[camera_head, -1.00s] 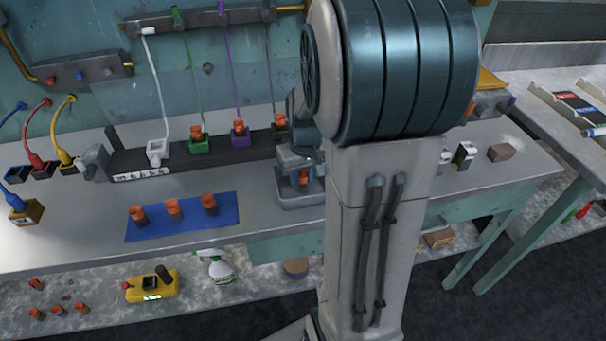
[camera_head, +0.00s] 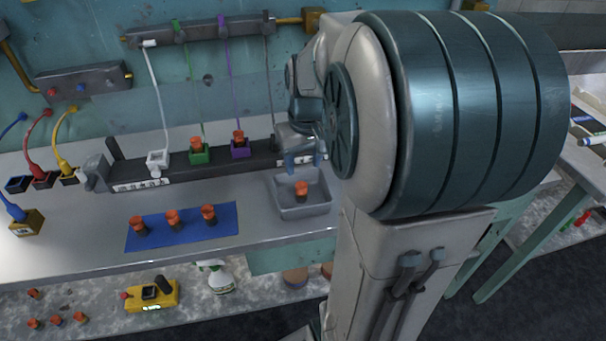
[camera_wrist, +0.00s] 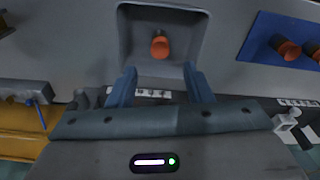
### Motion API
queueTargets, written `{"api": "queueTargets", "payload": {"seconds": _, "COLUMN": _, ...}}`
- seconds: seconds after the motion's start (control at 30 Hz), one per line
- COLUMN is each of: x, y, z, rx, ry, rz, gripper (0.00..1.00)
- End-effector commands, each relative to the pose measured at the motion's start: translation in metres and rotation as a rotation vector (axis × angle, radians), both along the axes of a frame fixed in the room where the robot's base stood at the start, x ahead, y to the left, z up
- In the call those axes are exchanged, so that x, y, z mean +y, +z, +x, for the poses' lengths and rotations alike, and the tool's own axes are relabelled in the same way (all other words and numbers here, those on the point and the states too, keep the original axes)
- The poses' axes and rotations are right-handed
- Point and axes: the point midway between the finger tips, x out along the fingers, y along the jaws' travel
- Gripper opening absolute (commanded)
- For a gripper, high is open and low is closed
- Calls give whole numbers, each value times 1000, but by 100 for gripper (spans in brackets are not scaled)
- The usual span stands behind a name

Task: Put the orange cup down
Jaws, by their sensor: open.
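An orange cup (camera_head: 301,188) stands in a grey square tray (camera_head: 314,208) on the workbench. In the wrist view the same cup (camera_wrist: 160,44) sits inside the tray (camera_wrist: 130,52), clear of its walls. My gripper (camera_wrist: 158,72) is open and empty, its two blue fingers apart, with the cup ahead of the gap and not touching them. In the head view my gripper (camera_head: 304,158) is just above and behind the tray, partly hidden by my arm.
Three orange cups stand on a blue mat (camera_head: 222,228) left of the tray. A dark rack (camera_head: 220,163) with green (camera_head: 200,155) and purple (camera_head: 240,151) holders runs behind. A yellow device (camera_head: 152,294) lies on the lower shelf.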

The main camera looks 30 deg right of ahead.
Motion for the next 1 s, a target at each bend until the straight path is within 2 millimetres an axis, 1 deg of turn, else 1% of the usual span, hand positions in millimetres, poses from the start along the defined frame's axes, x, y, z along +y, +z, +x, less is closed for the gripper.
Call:
{"api": "queueTargets", "payload": {"seconds": 0.03, "x": 0, "y": 9, "z": -1, "rx": -2, "ry": 0, "rz": 0, "gripper": 46}}
{"api": "queueTargets", "payload": {"seconds": 0.1, "x": 0, "y": 18, "z": -2, "rx": -2, "ry": 1, "rz": 0, "gripper": 46}}
{"api": "queueTargets", "payload": {"seconds": 0.23, "x": 2, "y": 27, "z": -4, "rx": -1, "ry": 2, "rz": 1, "gripper": 46}}
{"api": "queueTargets", "payload": {"seconds": 0.27, "x": 5, "y": 28, "z": -6, "rx": -3, "ry": 4, "rz": 0, "gripper": 46}}
{"api": "queueTargets", "payload": {"seconds": 0.33, "x": 17, "y": 30, "z": -13, "rx": -13, "ry": 10, "rz": 0, "gripper": 46}}
{"api": "queueTargets", "payload": {"seconds": 0.47, "x": 55, "y": 27, "z": -40, "rx": -45, "ry": 32, "rz": -2, "gripper": 46}}
{"api": "queueTargets", "payload": {"seconds": 0.5, "x": 67, "y": 24, "z": -49, "rx": -57, "ry": 39, "rz": -2, "gripper": 46}}
{"api": "queueTargets", "payload": {"seconds": 0.6, "x": 92, "y": 17, "z": -74, "rx": -84, "ry": 53, "rz": -4, "gripper": 46}}
{"api": "queueTargets", "payload": {"seconds": 0.7, "x": 108, "y": 9, "z": -94, "rx": -106, "ry": 59, "rz": -5, "gripper": 46}}
{"api": "queueTargets", "payload": {"seconds": 0.83, "x": 117, "y": 2, "z": -108, "rx": -120, "ry": 63, "rz": -5, "gripper": 46}}
{"api": "queueTargets", "payload": {"seconds": 1.0, "x": 118, "y": 0, "z": -111, "rx": -122, "ry": 62, "rz": -4, "gripper": 46}}
